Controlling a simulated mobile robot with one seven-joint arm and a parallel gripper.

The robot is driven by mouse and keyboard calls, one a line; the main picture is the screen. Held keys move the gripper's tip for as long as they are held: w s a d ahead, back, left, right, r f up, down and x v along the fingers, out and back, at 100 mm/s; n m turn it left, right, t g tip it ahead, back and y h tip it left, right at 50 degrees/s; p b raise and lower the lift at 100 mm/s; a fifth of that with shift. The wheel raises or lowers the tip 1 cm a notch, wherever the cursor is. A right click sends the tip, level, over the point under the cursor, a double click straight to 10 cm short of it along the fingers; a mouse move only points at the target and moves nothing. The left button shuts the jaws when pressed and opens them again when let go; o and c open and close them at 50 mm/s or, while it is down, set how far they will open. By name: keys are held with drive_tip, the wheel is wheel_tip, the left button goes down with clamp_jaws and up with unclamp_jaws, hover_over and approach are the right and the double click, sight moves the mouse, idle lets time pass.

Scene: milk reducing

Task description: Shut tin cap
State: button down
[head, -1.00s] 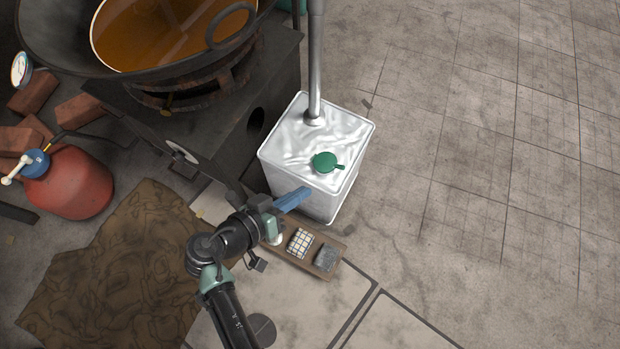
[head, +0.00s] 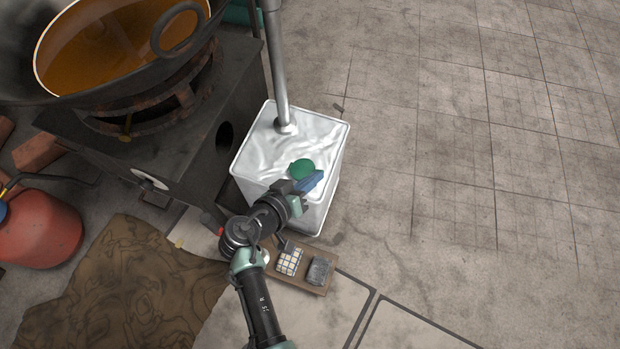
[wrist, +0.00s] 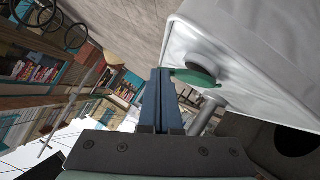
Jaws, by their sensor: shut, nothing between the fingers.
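The white square tin (head: 262,150) stands on the floor beside the stove, with a metal pipe rising from its top. The green tin cap (head: 302,168) is on the tin's top near the front right. The cap also shows in the wrist view (wrist: 197,77), next to a dark round shape; I cannot tell how far it is open. My gripper (head: 315,178) is shut and empty, its blue fingers over the near edge of the tin top, close to the cap. In the wrist view the fingertips show beside the cap's edge; contact is unclear.
A large pan of brown liquid (head: 95,45) sits on the dark stove (head: 185,150) at upper left. A red gas cylinder (head: 40,232) and a brown cloth (head: 130,285) lie left. A wooden board with scrubbers (head: 302,280) lies near the tin. The floor at right is clear.

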drive_tip(key=shift+s+d+f+m+y+b, duration=0.15)
drive_tip(key=shift+d+f+m+y+b, duration=0.15)
drive_tip(key=shift+d+f+m+y, duration=0.15)
drive_tip(key=shift+f+m+y+b, duration=0.4)
drive_tip(key=shift+f+m+y, duration=0.05)
drive_tip(key=shift+f+y, duration=0.2)
drive_tip(key=shift+r, duration=0.1)
